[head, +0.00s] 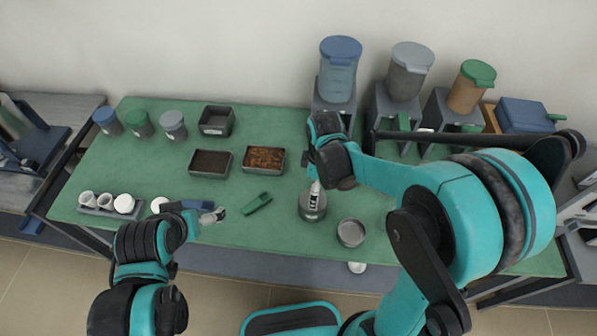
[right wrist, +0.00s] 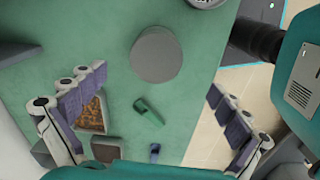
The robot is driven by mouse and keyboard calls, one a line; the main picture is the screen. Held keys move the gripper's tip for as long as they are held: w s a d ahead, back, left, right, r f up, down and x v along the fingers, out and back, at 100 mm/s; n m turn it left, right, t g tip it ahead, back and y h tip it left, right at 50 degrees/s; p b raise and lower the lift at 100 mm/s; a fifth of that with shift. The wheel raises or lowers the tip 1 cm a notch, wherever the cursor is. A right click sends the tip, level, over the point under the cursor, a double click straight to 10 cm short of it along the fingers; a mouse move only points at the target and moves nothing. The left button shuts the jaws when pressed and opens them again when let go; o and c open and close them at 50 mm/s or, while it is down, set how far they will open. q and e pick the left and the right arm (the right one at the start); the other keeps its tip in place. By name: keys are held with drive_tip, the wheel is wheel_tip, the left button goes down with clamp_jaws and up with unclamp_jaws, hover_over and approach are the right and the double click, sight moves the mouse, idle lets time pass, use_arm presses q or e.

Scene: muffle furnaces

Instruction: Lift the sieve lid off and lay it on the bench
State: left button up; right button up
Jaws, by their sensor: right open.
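The sieve stack with its flat grey round lid (head: 313,212) stands on the green bench (head: 110,200) near the front edge, partly hidden by my right gripper. In the right wrist view the lid (right wrist: 157,55) shows as a plain grey disc. My right gripper (head: 315,192) is above the sieve.
A round grey pan (head: 351,233) stands just right of the sieve. A green scoop (head: 258,203) lies to its left. Trays (head: 210,163) and a granule-filled tray (head: 264,159) are behind. Lidded hoppers (head: 340,70) line the back. Bare bench lies between scoop and sieve.

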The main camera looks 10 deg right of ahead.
sight(303, 199)
drive_tip(key=shift+w+a+f, duration=0.1)
drive_tip(key=shift+w+a, duration=0.15)
drive_tip(key=shift+w, duration=0.2)
drive_tip(key=shift+f+n, duration=0.3)
drive_tip(key=shift+f, duration=0.05)
wheel_tip(303, 199, down, 7)
drive_tip(key=b, duration=0.3)
drive_tip(key=shift+f, duration=0.1)
use_arm(q)
drive_tip(key=shift+w+a+f, duration=0.1)
drive_tip(key=shift+w+f, duration=0.1)
drive_tip(key=shift+f, duration=0.85)
use_arm(e)
drive_tip(key=c, duration=1.3)
